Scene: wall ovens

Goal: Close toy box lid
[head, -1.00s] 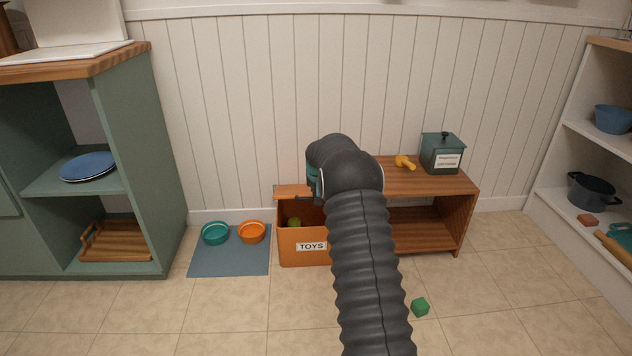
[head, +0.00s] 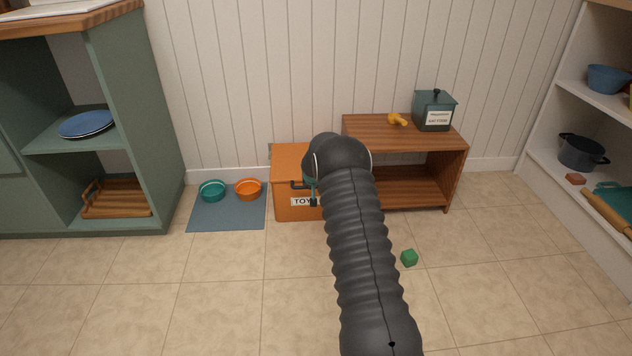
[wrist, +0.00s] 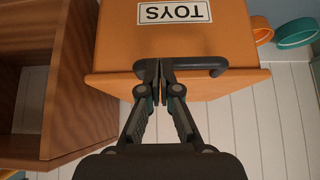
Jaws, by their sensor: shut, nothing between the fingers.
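The orange toy box (head: 288,214) stands on the floor left of a wooden bench, its front labelled TOYS. Its orange lid (head: 288,159) lies down over the top, and the inside is hidden. Whether the lid is fully flush I cannot tell. A dark handle (wrist: 205,66) is at the lid's front edge. My gripper (wrist: 154,68) is shut and empty, its fingertips at the handle's left end in the wrist view; whether they touch it I cannot tell. In the head view my arm hides the box's right side.
The wooden bench (head: 390,137) stands right of the box, bearing a yellow toy and a dark canister (head: 433,112). A green block (head: 409,258) lies on the floor. Two bowls sit on a blue mat (head: 227,217) to the left. Open floor lies in front.

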